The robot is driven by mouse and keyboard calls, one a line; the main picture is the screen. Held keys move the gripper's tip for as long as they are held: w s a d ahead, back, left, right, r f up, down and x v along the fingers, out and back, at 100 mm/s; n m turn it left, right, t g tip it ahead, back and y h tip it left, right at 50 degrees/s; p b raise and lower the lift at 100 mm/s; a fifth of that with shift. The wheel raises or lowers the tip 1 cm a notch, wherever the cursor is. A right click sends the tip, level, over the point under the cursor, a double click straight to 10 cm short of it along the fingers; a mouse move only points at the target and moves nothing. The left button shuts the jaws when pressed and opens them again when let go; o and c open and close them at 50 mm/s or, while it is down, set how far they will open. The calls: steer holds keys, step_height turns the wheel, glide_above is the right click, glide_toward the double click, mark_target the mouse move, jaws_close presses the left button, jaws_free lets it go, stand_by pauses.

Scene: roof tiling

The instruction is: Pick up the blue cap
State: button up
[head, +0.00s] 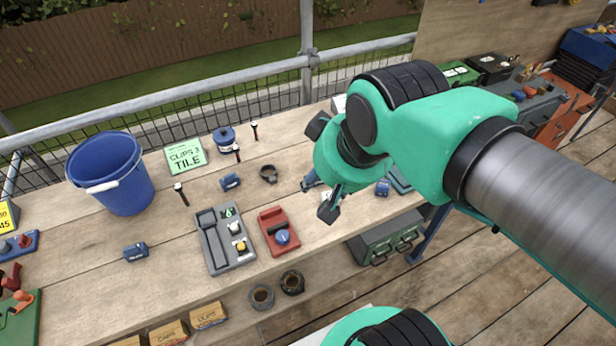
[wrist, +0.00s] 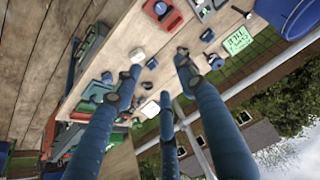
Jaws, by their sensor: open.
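Several blue things lie on the wooden bench, and I cannot tell for sure which is the cap. A round blue cap-like piece (head: 282,236) sits in a red tray (head: 270,219); it also shows at the top of the wrist view (wrist: 160,8). Small blue blocks lie at the middle (head: 230,182), at the front left (head: 135,252) and right of my gripper (head: 382,187). My gripper (head: 319,196) is open and empty above the bench, right of the red tray, its fingers spread in the wrist view (wrist: 160,75).
A blue bucket (head: 110,174) stands at the back left beside a green clips card (head: 185,156). A grey tray (head: 226,240) lies left of the red one. A metal rail (head: 160,105) runs behind the bench.

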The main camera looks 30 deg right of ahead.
steer(key=w+d+f+m+g+p, duration=0.1)
steer(key=w+d+m+p, duration=0.15)
steer(key=w+m, duration=0.4)
steer(key=w+d+f+m+g+p, duration=0.2)
steer(key=w+d+m, duration=0.1)
steer(key=w, duration=0.6)
steer(key=w+d+f+m+g+p, duration=0.1)
steer(key=w+d+f+m+p, duration=0.1)
steer(key=w+d+f+m, duration=0.2)
steer(key=w+d+f+m+g+p, duration=0.1)
steer(key=w+d+f+m+p, duration=0.1)
steer(key=w+d+f+m, duration=0.2)
steer(key=w+f+m, duration=0.1)
steer(key=w+f, duration=0.2)
steer(key=f, duration=0.3)
steer(key=shift+w+f, duration=0.15)
steer(key=shift+f, duration=0.05)
steer(key=shift+f+b, duration=0.55)
steer(key=shift+f, duration=3.7)
